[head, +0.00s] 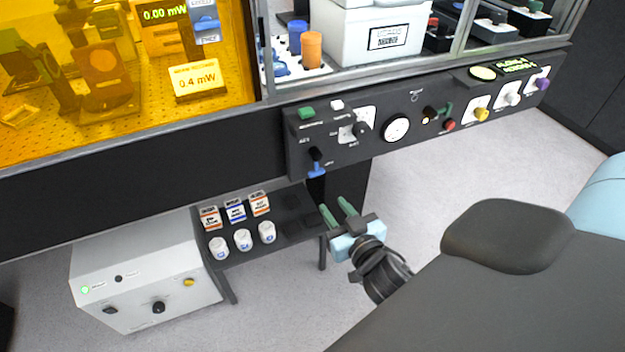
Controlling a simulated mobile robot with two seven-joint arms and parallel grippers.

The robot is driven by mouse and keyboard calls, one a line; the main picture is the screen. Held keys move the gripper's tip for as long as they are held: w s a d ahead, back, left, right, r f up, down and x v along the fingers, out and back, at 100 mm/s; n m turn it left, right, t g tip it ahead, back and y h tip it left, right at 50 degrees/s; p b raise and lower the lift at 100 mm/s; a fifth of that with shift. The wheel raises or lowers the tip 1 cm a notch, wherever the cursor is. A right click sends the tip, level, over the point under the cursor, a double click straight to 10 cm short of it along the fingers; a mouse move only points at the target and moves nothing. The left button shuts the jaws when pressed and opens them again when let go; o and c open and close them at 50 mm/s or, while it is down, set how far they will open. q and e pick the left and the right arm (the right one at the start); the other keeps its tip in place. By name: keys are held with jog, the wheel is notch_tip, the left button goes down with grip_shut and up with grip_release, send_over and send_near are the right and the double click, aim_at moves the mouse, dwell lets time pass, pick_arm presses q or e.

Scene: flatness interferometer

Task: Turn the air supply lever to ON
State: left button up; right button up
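A lever with a blue handle (316,171) hangs from the left end of the dark control panel (375,150). Its handle points down, past the panel's lower edge. Small labels sit beside it, too small to read surely; I take it to be the air supply lever. My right gripper (333,207) is below and slightly right of the lever in the picture, apart from it. Its two green fingers are spread with nothing between them. My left gripper is not in view.
The panel also carries a black knob (360,130), a round gauge (396,129) and several coloured knobs. A dark shelf (290,228) with small boxes and white jars stands below, left of my gripper. A grey box (145,275) stands at lower left. Floor at right is clear.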

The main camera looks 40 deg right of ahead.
aim_at(317, 165)
jog(key=shift+m+t+h, duration=0.4)
jog(key=shift+t+h, duration=0.2)
jog(key=w+r, duration=0.1)
jog(key=w+d+r+b, duration=0.1)
jog(key=r, duration=0.1)
jog(key=shift+w+d, duration=0.15)
jog(key=shift+w, duration=0.25)
jog(key=shift+x, duration=3.85)
jog(key=shift+f, duration=0.1)
grip_shut()
